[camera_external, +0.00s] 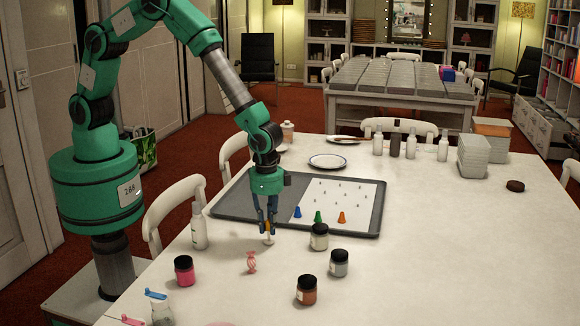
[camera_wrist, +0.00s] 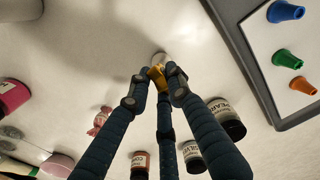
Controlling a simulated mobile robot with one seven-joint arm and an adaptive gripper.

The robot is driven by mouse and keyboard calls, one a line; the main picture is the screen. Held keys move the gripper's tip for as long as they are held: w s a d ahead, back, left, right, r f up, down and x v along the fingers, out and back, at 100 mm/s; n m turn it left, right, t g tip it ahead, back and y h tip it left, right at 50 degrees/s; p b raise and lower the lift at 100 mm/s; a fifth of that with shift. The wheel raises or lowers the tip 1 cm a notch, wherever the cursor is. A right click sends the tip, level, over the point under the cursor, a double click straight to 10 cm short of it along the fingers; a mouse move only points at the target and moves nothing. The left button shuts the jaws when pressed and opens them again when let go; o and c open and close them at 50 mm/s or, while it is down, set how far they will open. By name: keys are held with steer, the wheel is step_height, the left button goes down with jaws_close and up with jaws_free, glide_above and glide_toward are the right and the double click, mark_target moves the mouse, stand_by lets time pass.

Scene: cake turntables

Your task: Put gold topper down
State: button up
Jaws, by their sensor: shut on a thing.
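My gripper (camera_external: 268,226) points straight down at the near left part of the white table, just in front of the grey tray. It is shut on the gold topper (camera_wrist: 157,77), a small yellow piece between the fingertips. A small pale round thing (camera_wrist: 159,59) shows right at the topper's end; in the external view it is a white piece (camera_external: 268,240) just under the fingertips. I cannot tell whether it touches the table. The fingers hide much of the topper.
The grey tray (camera_external: 240,208) with a white sheet holds blue (camera_external: 297,212), green (camera_external: 318,216) and orange (camera_external: 341,217) cones. Jars (camera_external: 319,236), a pink wrapped candy (camera_external: 251,262) and a white bottle (camera_external: 198,228) stand nearby. The table's right side is mostly clear.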

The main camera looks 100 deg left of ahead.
steer(key=shift+f, duration=0.1)
steer(key=o, duration=0.9)
steer(key=shift+c, duration=0.2)
step_height(320, 180, up, 12)
steer(key=p, duration=0.2)
steer(key=shift+d, duration=0.1)
stand_by(0.3)
